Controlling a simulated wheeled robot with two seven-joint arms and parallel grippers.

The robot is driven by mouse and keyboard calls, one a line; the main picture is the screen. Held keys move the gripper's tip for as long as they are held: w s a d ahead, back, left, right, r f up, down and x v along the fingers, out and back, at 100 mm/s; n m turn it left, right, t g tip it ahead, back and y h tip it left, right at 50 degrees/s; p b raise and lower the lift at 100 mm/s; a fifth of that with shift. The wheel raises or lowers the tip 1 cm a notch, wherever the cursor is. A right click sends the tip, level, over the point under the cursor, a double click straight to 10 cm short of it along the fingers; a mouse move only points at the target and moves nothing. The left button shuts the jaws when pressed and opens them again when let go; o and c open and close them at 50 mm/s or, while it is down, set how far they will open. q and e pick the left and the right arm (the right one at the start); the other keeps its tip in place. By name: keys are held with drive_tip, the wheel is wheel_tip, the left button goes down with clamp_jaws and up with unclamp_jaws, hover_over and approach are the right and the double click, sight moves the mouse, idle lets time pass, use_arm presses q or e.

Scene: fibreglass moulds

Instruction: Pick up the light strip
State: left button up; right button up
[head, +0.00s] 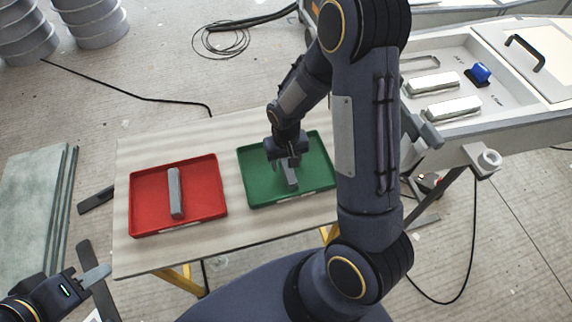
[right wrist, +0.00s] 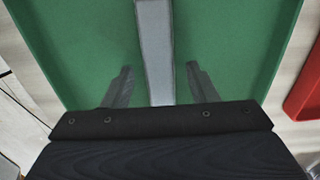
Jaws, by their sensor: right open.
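A grey strip (head: 291,178) lies in the green tray (head: 315,185), partly hidden by my right gripper (head: 288,163). In the right wrist view this strip (right wrist: 155,40) is light grey and runs up the middle of the picture. My right gripper (right wrist: 158,72) is open, with one finger on each side of the strip and a gap on both sides. Another grey strip (head: 175,193) lies in the red tray (head: 205,200). My left gripper (head: 95,275) is at the lower left, away from both trays; its jaw opening is unclear.
Both trays stand on a pale board table (head: 125,255) with bare room around them. At the right is a long white mould bench (head: 500,125) with pale blocks (head: 432,84) and a blue-handled tool (head: 480,73). Cables and dark bars lie on the floor.

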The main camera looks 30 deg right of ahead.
drive_tip(key=c, duration=1.1)
drive_tip(key=shift+r, duration=0.1)
